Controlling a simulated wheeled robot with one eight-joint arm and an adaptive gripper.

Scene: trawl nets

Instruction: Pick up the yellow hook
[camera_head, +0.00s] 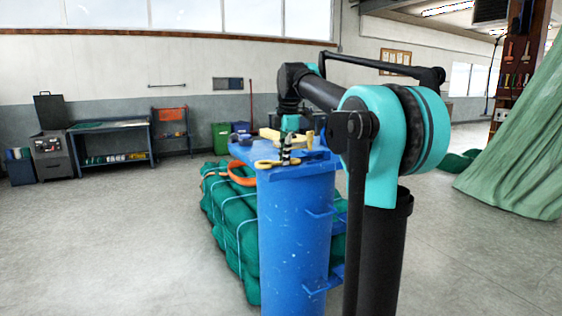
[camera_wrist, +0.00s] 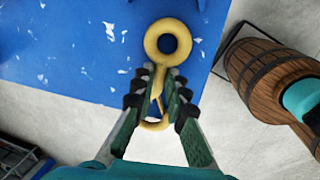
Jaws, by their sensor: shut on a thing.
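The yellow hook (camera_wrist: 167,40) shows in the wrist view, with a ring at its far end and a curved end toward my palm. My gripper (camera_wrist: 160,78) is shut on its shank, one dark ridged finger on each side. The fingers hide part of the shank. The ring is over the blue top (camera_wrist: 60,60) of a stand. In the head view the hook (camera_head: 265,164) is at the near edge of the blue stand (camera_head: 292,240), with my gripper (camera_head: 287,160) on it. I cannot tell whether the hook still touches the top.
An orange ring-like thing (camera_head: 238,175) and green net bundles (camera_head: 232,225) lie behind and left of the stand. A wooden barrel (camera_wrist: 275,75) stands beside the blue top in the wrist view. A workbench (camera_head: 110,140) is at the far left wall. The floor at left is clear.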

